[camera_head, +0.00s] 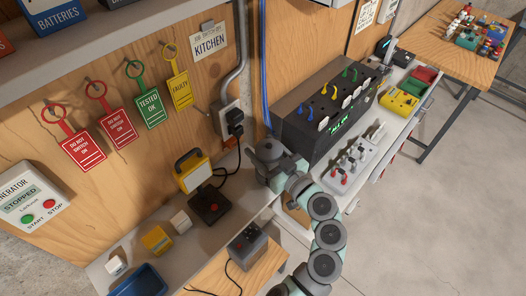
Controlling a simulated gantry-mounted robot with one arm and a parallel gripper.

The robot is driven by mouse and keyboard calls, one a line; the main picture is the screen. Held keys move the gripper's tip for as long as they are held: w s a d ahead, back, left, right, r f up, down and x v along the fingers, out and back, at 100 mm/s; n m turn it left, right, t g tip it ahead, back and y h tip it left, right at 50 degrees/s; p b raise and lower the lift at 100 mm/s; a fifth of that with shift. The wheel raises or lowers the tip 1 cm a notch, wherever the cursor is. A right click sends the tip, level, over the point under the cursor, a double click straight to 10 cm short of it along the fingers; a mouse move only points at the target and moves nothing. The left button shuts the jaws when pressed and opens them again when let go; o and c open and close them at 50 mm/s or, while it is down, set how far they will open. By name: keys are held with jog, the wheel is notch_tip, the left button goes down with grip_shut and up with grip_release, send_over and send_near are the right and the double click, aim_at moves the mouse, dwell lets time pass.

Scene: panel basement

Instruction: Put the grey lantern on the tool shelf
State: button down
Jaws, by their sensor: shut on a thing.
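My arm reaches up from the lower right, and its end with my gripper (268,160) is over the back of the workbench, left of the dark switch unit. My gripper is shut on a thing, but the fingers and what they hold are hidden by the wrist. I cannot make out the grey lantern for sure in this view. Which surface is the tool shelf is not clear; a grey shelf (115,37) runs along the wall at the top left, with labelled boxes on it.
The dark switch unit (320,111) with coloured cables stands right. A grey box (247,244) sits on a low wooden top. A blue tray (140,282) lies lower left. Floor at right is clear.

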jog(key=shift+f, duration=0.8)
jog(key=shift+f+b, duration=0.2)
jog(key=shift+b, duration=0.1)
jog(key=shift+c, duration=2.1)
grip_release()
jog(key=shift+r+p, duration=0.2)
jog(key=shift+p, duration=0.1)
jog(key=b+v, duration=0.2)
jog(key=v, duration=1)
jog(key=shift+b, duration=0.3)
